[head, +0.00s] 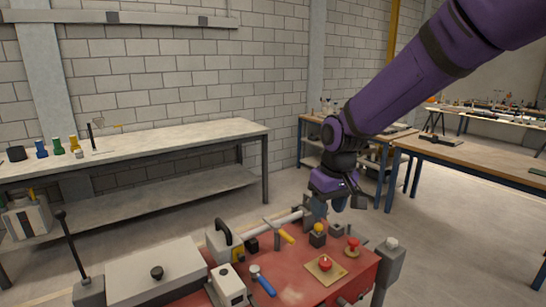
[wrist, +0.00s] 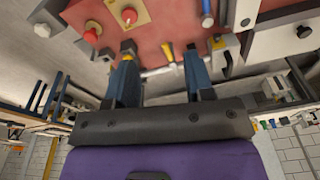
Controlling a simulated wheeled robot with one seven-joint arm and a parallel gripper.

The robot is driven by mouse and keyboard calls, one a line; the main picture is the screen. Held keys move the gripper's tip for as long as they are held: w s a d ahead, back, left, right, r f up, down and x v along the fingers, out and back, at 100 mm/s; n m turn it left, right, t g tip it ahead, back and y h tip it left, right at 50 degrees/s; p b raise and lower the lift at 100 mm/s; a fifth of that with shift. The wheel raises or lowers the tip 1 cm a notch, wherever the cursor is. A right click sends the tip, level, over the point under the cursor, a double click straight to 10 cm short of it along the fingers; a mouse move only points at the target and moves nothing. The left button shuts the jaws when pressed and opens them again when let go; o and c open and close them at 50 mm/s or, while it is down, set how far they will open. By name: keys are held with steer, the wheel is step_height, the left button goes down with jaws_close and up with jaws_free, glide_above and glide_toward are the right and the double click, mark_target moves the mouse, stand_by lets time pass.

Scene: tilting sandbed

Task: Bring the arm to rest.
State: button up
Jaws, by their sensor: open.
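My purple arm (head: 405,85) reaches in from the upper right of the head view and bends down at a dark wrist joint. My gripper (wrist: 160,55) has its two blue-grey fingers spread apart, with nothing between them. In the head view its fingers are partly hidden by my wrist, above the far right part of a red-topped bench (head: 297,262). In the wrist view the red surface (wrist: 160,22) lies beyond the fingertips. I cannot tell the exact gap, but the fingers seem apart from it.
The red top carries a red button on a tan plate (head: 326,266), a second red knob (head: 352,246), a blue-handled tool (head: 263,282), a yellow-handled lever (head: 284,235) and a grey lidded box (head: 155,272). A long workbench (head: 140,143) stands along the wall. Open floor lies at right.

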steer(key=s+d+r+m+t, duration=0.2)
steer(key=s+d+r, duration=0.8)
steer(key=s+d+r+m+t, duration=0.1)
steer(key=s+d, duration=0.3)
steer(key=s, duration=0.3)
steer(key=s+d+r+m+t+h, duration=0.1)
steer(key=s+d+r, duration=0.1)
steer(key=s, duration=0.6)
steer(key=shift+s+d+m, duration=0.2)
steer(key=shift+d+m, duration=0.2)
steer(key=shift+d, duration=0.5)
